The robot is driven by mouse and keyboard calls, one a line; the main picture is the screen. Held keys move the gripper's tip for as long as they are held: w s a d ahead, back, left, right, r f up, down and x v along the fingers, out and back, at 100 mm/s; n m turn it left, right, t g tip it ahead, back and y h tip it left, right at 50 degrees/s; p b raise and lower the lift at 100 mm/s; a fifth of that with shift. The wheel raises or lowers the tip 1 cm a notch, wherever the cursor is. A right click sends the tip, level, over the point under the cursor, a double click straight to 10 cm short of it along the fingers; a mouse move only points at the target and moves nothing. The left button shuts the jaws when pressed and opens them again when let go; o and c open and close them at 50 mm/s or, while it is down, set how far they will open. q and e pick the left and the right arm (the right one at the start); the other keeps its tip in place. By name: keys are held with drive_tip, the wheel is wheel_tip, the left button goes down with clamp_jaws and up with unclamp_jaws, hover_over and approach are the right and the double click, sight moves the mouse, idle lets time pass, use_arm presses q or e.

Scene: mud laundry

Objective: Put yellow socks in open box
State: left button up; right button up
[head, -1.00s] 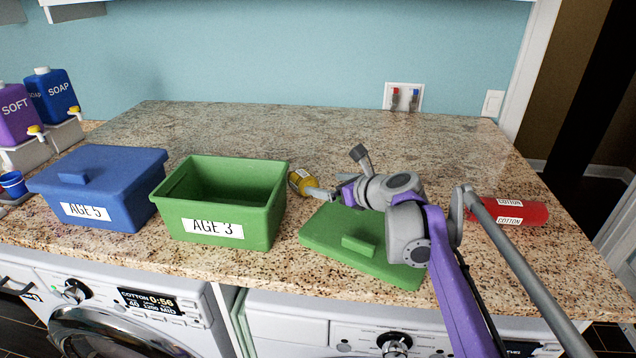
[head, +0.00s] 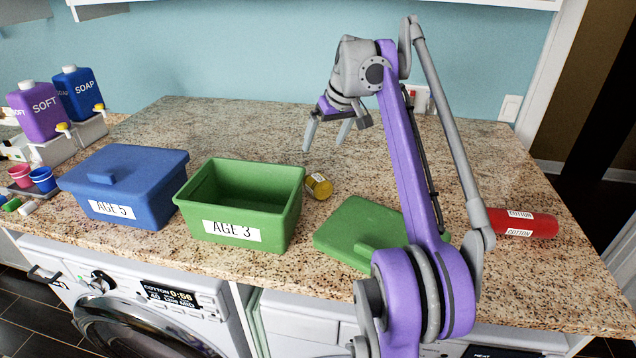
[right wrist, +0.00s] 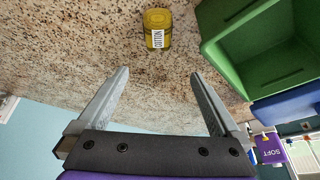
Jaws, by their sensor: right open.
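A rolled yellow sock bundle (head: 319,186) with a white label lies on the granite counter, just right of the open green box (head: 240,205) marked AGE 3. In the right wrist view the yellow bundle (right wrist: 157,30) reads COTTON and lies beyond the fingertips, with the green box (right wrist: 262,45) to its right. The green box looks empty where its inside shows. My right gripper (head: 325,148) is open and empty, above the counter behind the yellow bundle; it also shows in the right wrist view (right wrist: 158,85). My left gripper is not in view.
A green lid (head: 350,232) lies right of the yellow bundle, partly behind my right arm. A closed blue box (head: 125,180) marked AGE 5 stands left. A red COTTON roll (head: 525,223) lies far right. Soap bottles (head: 78,95) stand back left. The back counter is clear.

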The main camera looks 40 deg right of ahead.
drive_tip(key=n, duration=0.1)
drive_tip(key=b, duration=0.2)
hover_over(321, 180)
drive_tip(key=s, duration=0.2)
drive_tip(key=f, duration=0.8)
drive_tip(key=shift+s, duration=0.2)
drive_tip(key=shift+w+x, duration=0.2)
drive_tip(key=shift+x, duration=0.75)
drive_tip(key=x, duration=0.5)
drive_tip(key=shift+f+b, duration=0.2)
drive_tip(key=shift+b, duration=0.15)
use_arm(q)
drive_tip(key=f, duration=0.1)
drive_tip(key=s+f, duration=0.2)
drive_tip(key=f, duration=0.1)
use_arm(e)
drive_tip(key=shift+c, duration=0.3)
drive_tip(key=shift+r, duration=0.1)
drive_tip(key=c, duration=1.5)
